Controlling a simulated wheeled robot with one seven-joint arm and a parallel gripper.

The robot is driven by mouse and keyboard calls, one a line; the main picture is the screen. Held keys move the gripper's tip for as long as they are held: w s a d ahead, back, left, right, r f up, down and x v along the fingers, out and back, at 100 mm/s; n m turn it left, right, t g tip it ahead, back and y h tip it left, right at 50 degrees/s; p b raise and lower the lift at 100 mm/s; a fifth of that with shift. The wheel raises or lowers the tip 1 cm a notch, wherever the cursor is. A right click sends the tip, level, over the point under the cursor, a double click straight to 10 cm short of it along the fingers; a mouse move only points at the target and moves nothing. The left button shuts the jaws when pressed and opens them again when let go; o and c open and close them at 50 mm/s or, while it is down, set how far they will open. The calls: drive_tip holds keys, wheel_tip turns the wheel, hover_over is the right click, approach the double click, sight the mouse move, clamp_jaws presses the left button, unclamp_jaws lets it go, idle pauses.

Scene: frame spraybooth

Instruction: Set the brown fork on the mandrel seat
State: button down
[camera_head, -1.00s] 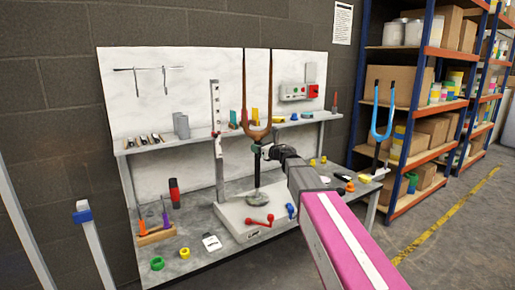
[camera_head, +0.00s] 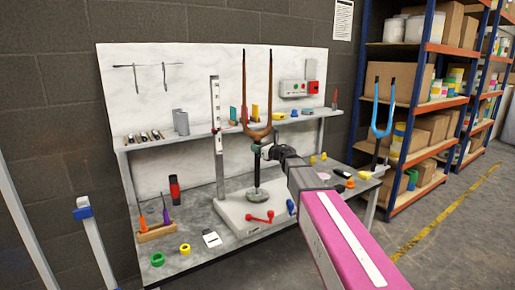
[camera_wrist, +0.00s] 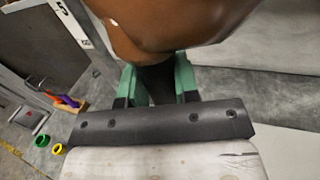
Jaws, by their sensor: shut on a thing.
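The brown fork (camera_head: 257,132) stands upright with its two prongs up, above the white base box (camera_head: 237,215) on the bench. Its dark stem points down toward the round grey mandrel seat (camera_head: 256,195) on that box. I cannot tell whether the stem touches the seat. My gripper (camera_head: 264,152) is at the stem just below the fork's crown, coming from the right. In the wrist view, its green fingers (camera_wrist: 157,85) are shut around the dark stem, with the brown crown (camera_wrist: 160,25) close above. The seat is hidden in the wrist view.
A ruled upright post (camera_head: 217,135) stands left of the fork. The back shelf (camera_head: 200,139) holds small parts. A red lever (camera_head: 260,217) and a blue lever (camera_head: 291,207) are at the box's front. A blue fork (camera_head: 382,118) stands at the bench's right end.

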drive_tip(key=shift+f, duration=2.05)
drive_tip(key=c, duration=0.8)
unclamp_jaws()
drive_tip(key=v, duration=1.1)
